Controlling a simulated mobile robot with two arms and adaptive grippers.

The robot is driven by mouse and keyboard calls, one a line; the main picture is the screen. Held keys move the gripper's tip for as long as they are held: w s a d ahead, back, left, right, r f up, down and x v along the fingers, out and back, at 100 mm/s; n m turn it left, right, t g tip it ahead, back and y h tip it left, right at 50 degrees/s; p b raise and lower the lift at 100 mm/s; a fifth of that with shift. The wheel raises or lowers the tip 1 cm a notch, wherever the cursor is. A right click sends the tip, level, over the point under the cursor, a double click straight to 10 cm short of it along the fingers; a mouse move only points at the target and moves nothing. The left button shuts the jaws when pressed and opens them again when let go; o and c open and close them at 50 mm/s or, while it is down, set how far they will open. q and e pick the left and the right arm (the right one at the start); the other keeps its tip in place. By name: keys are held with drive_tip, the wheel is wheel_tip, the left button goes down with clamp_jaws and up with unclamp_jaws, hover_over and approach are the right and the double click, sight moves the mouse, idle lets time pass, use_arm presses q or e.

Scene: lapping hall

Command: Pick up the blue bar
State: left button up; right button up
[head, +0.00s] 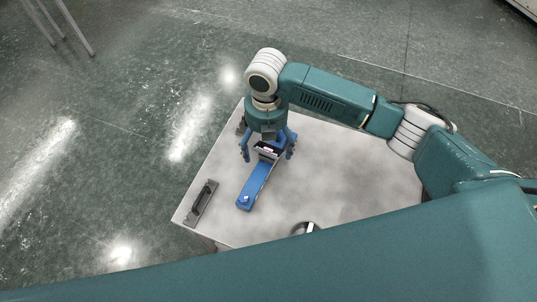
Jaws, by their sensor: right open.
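The blue bar (256,187) lies on the light grey table (340,190), running from its near end up and slightly right to beneath my right gripper. My right gripper (268,156) points down over the far part of the bar. It is open, with its fingers apart to the left and right of the bar. A dark and pale part shows between the fingers, and the wrist hides some of the bar's far end. I cannot tell whether the fingers touch the bar. My left gripper is not in view.
A dark grey, long holder-like object (202,201) lies near the table's left edge. A small round dark and pale object (303,228) sits at the near edge, partly hidden by my body. The table's right part is clear. Metal legs (72,28) stand on the floor at upper left.

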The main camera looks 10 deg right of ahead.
sight(265, 162)
drive_tip(key=shift+f, duration=0.35)
drive_tip(key=f, duration=0.1)
drive_tip(key=f+p, duration=0.1)
drive_tip(key=f, duration=0.1)
drive_tip(key=f+p, duration=0.1)
drive_tip(key=f, duration=0.1)
drive_tip(key=shift+d, duration=0.25)
drive_tip(key=shift+f, duration=0.2)
drive_tip(key=c, duration=1.2)
drive_tip(key=shift+s, duration=0.1)
drive_tip(key=c, duration=0.6)
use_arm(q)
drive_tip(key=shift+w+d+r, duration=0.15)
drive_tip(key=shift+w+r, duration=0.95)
use_arm(e)
drive_tip(key=shift+c, duration=0.2)
